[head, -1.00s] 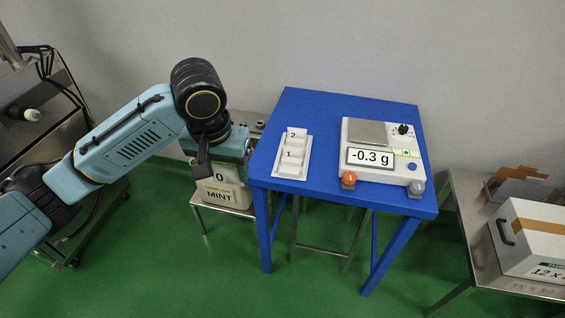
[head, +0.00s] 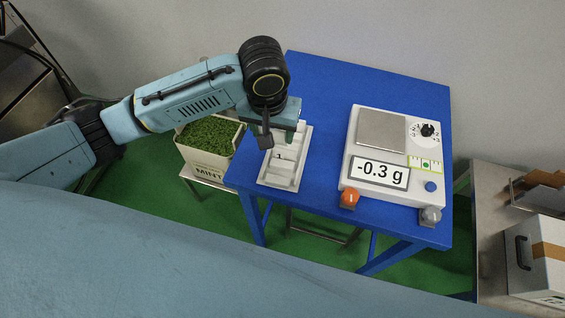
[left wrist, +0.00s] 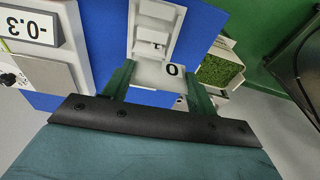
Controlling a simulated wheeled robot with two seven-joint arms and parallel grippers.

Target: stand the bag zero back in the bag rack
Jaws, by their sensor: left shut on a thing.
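The bag rack (head: 277,184) is a white stepped holder near the left edge of the blue table; a label "1" shows on it. My left gripper (head: 267,137) is over the rack's far part and covers it. In the left wrist view, the left gripper (left wrist: 160,86) is shut on bag zero (left wrist: 158,72), a small white piece marked "0". The white rack (left wrist: 155,24) shows just beyond it. In the head view bag zero is hidden behind the gripper. I cannot tell whether it touches the rack. My right gripper is not in view.
A scale (head: 357,200) reading -0.3 g stands on the blue table (head: 330,72), right of the rack. An orange button (head: 350,196) and a grey one sit at its front. A carton (head: 540,262) stands at right.

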